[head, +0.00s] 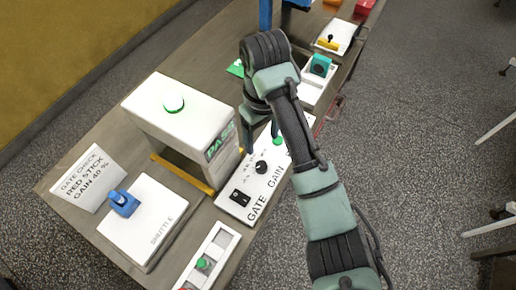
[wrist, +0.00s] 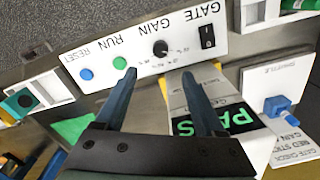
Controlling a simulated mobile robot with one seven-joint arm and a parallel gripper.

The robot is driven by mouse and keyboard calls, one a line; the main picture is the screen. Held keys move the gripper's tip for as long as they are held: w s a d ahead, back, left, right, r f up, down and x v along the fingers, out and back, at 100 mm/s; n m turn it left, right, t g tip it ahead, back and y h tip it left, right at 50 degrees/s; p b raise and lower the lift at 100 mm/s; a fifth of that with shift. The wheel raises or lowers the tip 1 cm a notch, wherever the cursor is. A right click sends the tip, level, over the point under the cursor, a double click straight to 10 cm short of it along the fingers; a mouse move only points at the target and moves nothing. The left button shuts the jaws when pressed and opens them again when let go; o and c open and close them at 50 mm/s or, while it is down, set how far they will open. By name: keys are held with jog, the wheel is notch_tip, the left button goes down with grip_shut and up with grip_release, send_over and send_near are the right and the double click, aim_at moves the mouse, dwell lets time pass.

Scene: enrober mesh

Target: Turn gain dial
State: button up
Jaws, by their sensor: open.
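The gain dial (head: 261,167) is a small round black knob on the white control panel (head: 236,205). In the wrist view the dial (wrist: 160,48) lies just beyond the fingertips, roughly centred between them, under the printed word GAIN. Small scale marks surround it, too small to read. My gripper (wrist: 159,75) is open and empty, with one dark finger on each side of the dial's line. In the head view my gripper (head: 248,143) hangs above the panel's back edge, partly hidden by my arm. The fingers look apart from the dial.
A black GATE switch (wrist: 207,36), green RUN button (wrist: 119,62) and blue RESET button (wrist: 86,74) flank the dial. A white housing (head: 165,118) with a PASS display stands beside the panel. A card (head: 88,178) reads "GATE CHECK RED STICK GAIN 40 %". A blue-handled SHUTTLE box (head: 150,225) stands nearby.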

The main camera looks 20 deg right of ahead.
aim_at(262, 165)
notch_tip(262, 165, down, 12)
jog(key=b, duration=0.2)
jog(key=shift+f+b, duration=0.25)
jog(key=shift+b, duration=0.05)
jog(key=shift+s, duration=0.1)
grip_shut()
